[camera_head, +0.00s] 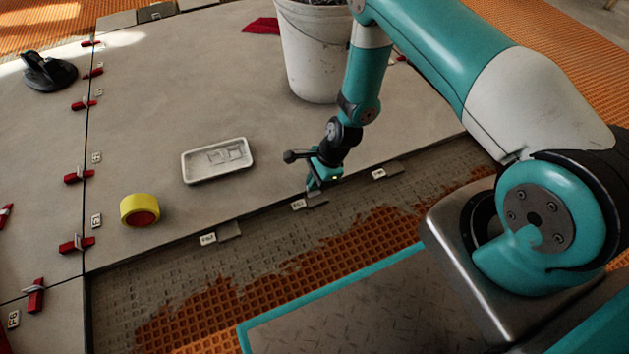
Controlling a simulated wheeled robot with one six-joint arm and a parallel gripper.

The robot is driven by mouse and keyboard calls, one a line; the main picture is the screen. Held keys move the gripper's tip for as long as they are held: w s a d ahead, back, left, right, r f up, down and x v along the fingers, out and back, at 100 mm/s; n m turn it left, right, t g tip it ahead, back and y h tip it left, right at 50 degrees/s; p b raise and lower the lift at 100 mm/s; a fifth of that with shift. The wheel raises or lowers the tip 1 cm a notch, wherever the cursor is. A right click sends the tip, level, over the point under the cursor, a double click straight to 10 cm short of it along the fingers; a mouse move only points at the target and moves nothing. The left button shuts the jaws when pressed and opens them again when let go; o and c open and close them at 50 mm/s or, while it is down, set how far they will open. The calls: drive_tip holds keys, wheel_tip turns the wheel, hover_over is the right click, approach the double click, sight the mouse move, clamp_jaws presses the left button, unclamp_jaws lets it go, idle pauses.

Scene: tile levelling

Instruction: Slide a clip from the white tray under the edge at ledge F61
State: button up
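The white tray (190,172) lies on the big grey tile left of my gripper, with a few pale, flat clip-like shapes (224,155) in it. The label at ledge F61 (298,204) is at the tile's front edge. A grey tab (317,199) sticks out beside the label. My gripper (313,186) points down at the tile edge, just above this tab. Its fingers are small and partly hidden by its own body, so I cannot tell whether they hold a clip or touch the tab.
Similar labels and grey tabs sit left (208,238) and right (378,174) along the edge. A yellow-and-red roll (140,209), a white bucket (315,50) and a black tool (48,72) stand on the tiles. Red wedges (77,176) line the left joint. Mortar (270,240) lies before the edge.

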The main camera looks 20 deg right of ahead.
drive_tip(key=o, duration=0.5)
drive_tip(key=p+v, duration=1)
drive_tip(key=v, duration=0.7)
drive_tip(key=shift+r, duration=0.2)
drive_tip(key=shift+d, duration=0.1)
drive_tip(key=s+a+r+n+p, duration=0.1)
drive_tip(key=a+r+n+p, duration=0.2)
drive_tip(key=r, duration=0.7)
drive_tip(key=s+a+r+n+p, duration=0.1)
drive_tip(key=a+r+n, duration=0.3)
drive_tip(key=r, duration=0.6)
drive_tip(key=a+r+n+p, duration=0.2)
drive_tip(key=r+n, duration=0.3)
drive_tip(key=r, duration=0.6)
drive_tip(key=s+a+r+n+p, duration=0.35)
drive_tip(key=s+r+n, duration=0.95)
drive_tip(key=s+r, duration=0.45)
wheel_tip(320, 180, up, 39)
drive_tip(key=p, duration=3.8)
drive_tip(key=shift+d+f+h, duration=0.15)
drive_tip(key=shift+d+h, duration=0.15)
drive_tip(key=shift+d, duration=0.1)
